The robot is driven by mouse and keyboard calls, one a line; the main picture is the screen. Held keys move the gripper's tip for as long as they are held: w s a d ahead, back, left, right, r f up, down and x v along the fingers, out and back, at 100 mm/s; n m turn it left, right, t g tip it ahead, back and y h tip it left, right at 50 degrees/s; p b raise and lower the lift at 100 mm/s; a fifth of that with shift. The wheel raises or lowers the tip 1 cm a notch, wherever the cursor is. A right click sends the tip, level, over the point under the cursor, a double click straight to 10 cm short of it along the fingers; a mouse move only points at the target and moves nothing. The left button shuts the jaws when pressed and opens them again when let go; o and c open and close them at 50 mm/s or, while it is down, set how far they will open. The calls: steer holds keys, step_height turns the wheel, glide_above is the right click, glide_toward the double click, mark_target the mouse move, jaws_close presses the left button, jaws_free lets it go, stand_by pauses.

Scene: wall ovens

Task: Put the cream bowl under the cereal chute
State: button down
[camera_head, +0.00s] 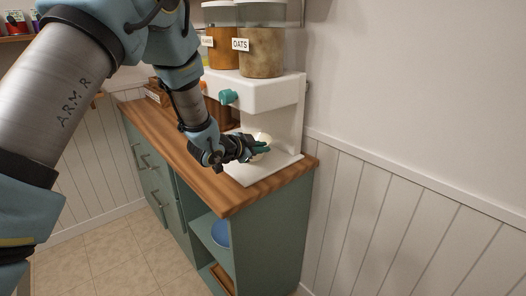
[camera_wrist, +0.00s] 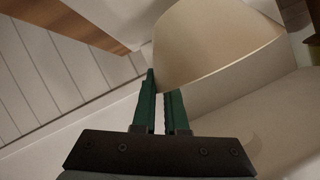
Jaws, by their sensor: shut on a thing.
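The cream bowl (camera_head: 263,137) is at the white cereal dispenser, above or on its base plate (camera_head: 272,167); I cannot tell whether it touches. My gripper (camera_head: 260,149) is shut on the bowl's rim and hides part of it in the head view. In the wrist view the bowl (camera_wrist: 215,45) is large, beyond the green fingers (camera_wrist: 164,100), which are close together at its near edge. The dispenser carries a clear container labelled OATS (camera_head: 262,50) and another container (camera_head: 221,47). A teal knob (camera_head: 228,97) is on its front; the chute outlet itself is not clear.
The dispenser stands on the wooden counter (camera_head: 232,197) near its right end, close to the panelled wall (camera_head: 400,210). A blue bowl (camera_head: 220,232) sits on an open shelf below. A wooden box (camera_head: 157,93) is at the counter's far end. The counter's front strip is clear.

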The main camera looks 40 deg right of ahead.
steer(key=shift+f, duration=0.65)
steer(key=shift+d+f+p, duration=0.15)
steer(key=shift+d+p, duration=0.05)
steer(key=shift+p, duration=0.4)
steer(key=shift+f, duration=0.3)
steer(key=c, duration=0.9)
jaws_free()
steer(key=b+v, duration=0.3)
steer(key=v, duration=0.9)
